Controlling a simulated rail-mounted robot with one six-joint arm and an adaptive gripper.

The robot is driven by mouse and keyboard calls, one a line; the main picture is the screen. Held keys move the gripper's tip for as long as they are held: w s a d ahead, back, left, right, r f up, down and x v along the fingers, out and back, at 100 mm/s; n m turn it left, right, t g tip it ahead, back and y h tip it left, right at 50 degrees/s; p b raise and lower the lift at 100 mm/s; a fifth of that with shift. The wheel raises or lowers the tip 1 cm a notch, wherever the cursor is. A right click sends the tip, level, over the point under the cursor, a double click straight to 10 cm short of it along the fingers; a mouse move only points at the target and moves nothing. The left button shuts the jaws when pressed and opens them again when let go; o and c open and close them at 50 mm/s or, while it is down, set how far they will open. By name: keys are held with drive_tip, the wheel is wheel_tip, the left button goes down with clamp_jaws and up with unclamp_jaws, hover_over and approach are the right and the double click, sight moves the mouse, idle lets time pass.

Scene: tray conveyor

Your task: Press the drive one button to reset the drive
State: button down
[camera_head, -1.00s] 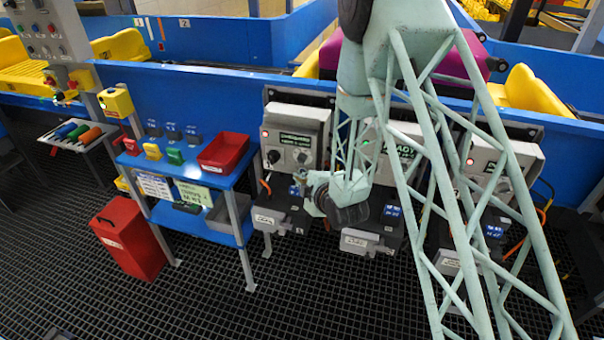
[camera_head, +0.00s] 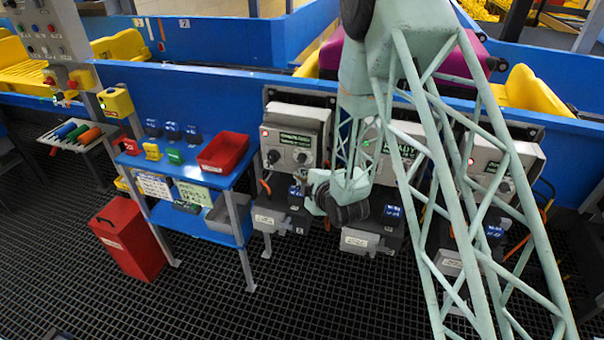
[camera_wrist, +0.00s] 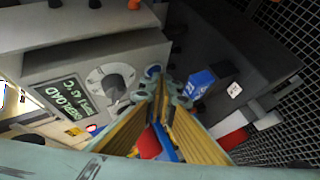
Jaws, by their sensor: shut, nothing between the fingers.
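The drive one unit (camera_head: 292,118) is the leftmost of the grey drive boxes in the head view, with a red lamp (camera_head: 265,133). In the wrist view its green display (camera_wrist: 66,103) reads overload, drive 1. A round dial (camera_wrist: 112,85) sits beside the display. A blue round button (camera_wrist: 152,71) is on the same face, right of the dial. My gripper (camera_wrist: 160,85) is shut and empty, its tips close to the blue button in the picture. I cannot tell whether they touch it. In the head view my wrist hides the gripper.
More drive units (camera_head: 395,145) stand to the right. A blue table (camera_head: 208,181) with a red bin (camera_head: 222,152) stands left, and a red box (camera_head: 132,245) on the grating floor.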

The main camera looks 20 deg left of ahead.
drive_tip(key=shift+w, duration=0.15)
drive_tip(key=shift+s, duration=0.2)
idle(0.5)
drive_tip(key=shift+s+b, duration=0.65)
drive_tip(key=shift+b, duration=0.05)
drive_tip(key=shift+s, duration=0.15)
drive_tip(key=shift+s, duration=2.4)
